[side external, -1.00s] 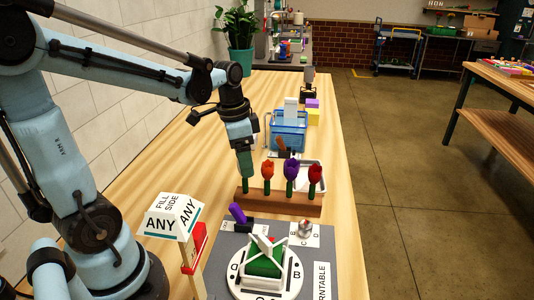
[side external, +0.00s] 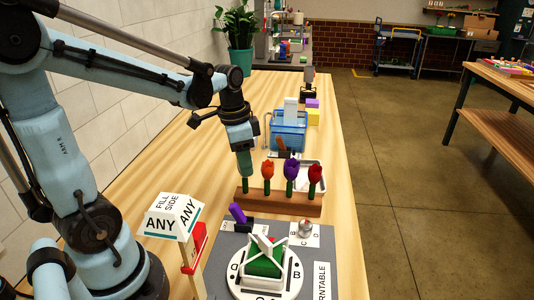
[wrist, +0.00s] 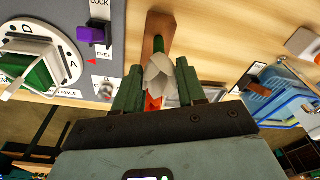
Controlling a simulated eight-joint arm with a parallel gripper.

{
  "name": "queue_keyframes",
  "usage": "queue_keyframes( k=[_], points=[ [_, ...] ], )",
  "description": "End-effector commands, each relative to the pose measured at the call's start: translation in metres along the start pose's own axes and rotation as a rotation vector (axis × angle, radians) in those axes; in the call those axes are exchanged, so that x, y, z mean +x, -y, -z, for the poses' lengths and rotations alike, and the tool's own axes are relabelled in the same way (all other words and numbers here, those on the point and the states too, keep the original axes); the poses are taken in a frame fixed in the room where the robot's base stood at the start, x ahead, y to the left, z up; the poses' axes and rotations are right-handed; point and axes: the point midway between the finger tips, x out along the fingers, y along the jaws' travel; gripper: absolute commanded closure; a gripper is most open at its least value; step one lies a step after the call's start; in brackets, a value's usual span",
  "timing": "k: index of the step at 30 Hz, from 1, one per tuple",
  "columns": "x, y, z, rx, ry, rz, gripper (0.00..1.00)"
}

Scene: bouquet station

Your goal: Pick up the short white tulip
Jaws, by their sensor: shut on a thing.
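My gripper (side external: 245,165) is above the left end of the wooden flower rack (side external: 285,205), pointing down. In the wrist view my gripper (wrist: 158,88) has its green fingers on both sides of the white tulip (wrist: 159,72), shut on it. The white bloom is hidden by the fingers in the side view; a green stem (side external: 245,187) shows below them and meets the rack. Orange (side external: 267,171), purple (side external: 291,171) and red (side external: 315,174) tulips stand upright in the rack to the right.
A grey board in front carries a white turntable (side external: 240,283) with a green block and a purple lever (side external: 237,212). A FILL SIDE sign (side external: 171,216) stands front left. A white tray (side external: 317,168) and blue bin (side external: 288,140) are behind the rack.

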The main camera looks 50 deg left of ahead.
Motion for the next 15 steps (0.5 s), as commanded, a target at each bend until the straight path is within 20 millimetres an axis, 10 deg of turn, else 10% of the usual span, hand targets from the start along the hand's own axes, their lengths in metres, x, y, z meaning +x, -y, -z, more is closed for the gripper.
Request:
queue_keyframes(
  k=[15],
  points=[
    [-0.043,-0.004,0.006,0.003,0.0,-0.001,0.75]
  ],
)
